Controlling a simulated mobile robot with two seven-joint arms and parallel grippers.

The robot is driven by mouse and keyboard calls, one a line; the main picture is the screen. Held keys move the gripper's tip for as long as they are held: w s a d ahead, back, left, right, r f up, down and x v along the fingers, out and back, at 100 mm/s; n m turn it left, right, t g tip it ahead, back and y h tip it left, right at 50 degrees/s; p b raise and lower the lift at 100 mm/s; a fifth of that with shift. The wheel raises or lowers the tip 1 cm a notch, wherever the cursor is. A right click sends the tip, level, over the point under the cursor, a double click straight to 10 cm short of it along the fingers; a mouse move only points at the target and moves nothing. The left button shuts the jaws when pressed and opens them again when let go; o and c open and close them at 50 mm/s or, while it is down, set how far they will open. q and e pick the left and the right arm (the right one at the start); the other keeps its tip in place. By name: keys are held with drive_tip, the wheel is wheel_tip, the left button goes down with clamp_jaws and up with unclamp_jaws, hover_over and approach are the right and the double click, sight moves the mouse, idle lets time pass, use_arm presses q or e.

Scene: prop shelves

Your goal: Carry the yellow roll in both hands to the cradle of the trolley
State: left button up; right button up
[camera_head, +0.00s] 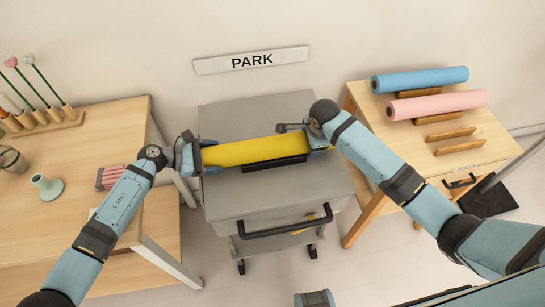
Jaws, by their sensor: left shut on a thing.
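The yellow roll (243,152) lies level, left to right, above the grey top of the trolley (235,200). A dark strip (275,164), perhaps part of the cradle, shows along the roll's near right side. I cannot tell whether the roll touches it. My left gripper (197,154) is shut on the roll's left end. My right gripper (305,137) is at the roll's right end, and its fingers are partly hidden, so I cannot tell how they are set.
A PARK sign (252,61) is on the wall behind. A wooden table (85,160) at left bears a green vase (46,186) and a flower rack (42,122). A right-hand stand (480,125) holds a blue roll (420,79) and a pink roll (437,104). The trolley has a black handle (285,229).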

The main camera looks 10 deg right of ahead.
use_arm(q)
drive_tip(key=o, duration=1.3)
use_arm(e)
drive_tip(key=o, duration=1.3)
drive_tip(key=shift+s+r, duration=0.15)
drive_tip(key=shift+r, duration=0.4)
use_arm(q)
drive_tip(key=v, duration=1.2)
use_arm(e)
drive_tip(key=v, duration=1.1)
use_arm(q)
drive_tip(key=shift+s, duration=0.1)
use_arm(e)
drive_tip(key=shift+s+f, duration=0.1)
